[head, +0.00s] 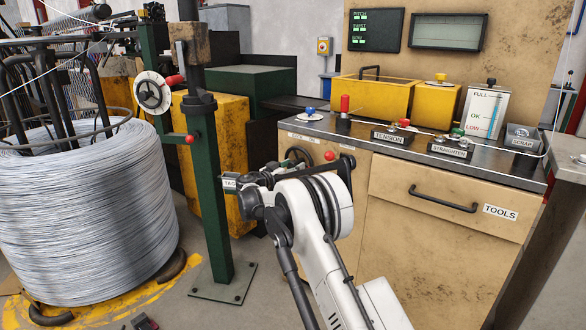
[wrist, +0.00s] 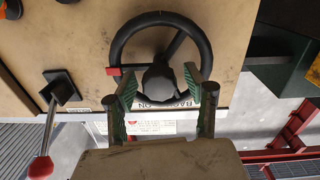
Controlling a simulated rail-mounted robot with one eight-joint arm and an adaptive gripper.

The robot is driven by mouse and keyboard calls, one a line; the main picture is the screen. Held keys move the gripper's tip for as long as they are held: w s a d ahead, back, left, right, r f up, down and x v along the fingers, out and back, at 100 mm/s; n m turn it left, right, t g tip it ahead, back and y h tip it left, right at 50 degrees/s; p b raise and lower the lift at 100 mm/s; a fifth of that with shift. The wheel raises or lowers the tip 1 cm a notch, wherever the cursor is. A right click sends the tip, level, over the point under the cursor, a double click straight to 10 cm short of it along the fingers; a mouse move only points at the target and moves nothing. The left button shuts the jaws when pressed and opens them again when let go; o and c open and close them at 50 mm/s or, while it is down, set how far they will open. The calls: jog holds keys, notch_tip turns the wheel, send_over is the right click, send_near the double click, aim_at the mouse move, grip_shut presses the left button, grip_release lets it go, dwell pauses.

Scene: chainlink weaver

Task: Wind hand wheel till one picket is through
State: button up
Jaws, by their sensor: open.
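A black hand wheel (wrist: 205,45) with a round hub and a red mark on its left rim is mounted on a beige panel in the wrist view. In the head view the wheel (head: 298,154) shows partly behind my arm on the cabinet's left face. My gripper (wrist: 160,83) is open, with its green-padded fingers on either side of the hub in the picture. I cannot tell whether either finger touches the wheel. In the head view my gripper (head: 250,183) is in front of the cabinet, its fingertips hard to make out. No picket can be made out.
A lever with a red knob (wrist: 41,168) stands out left of the wheel in the wrist view. A green post (head: 212,190) with another, smaller wheel (head: 151,93) stands left of my arm, beside a large wire coil (head: 85,220). The counter (head: 390,150) bears several controls.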

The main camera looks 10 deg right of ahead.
jog(key=shift+c, duration=0.4)
grip_shut()
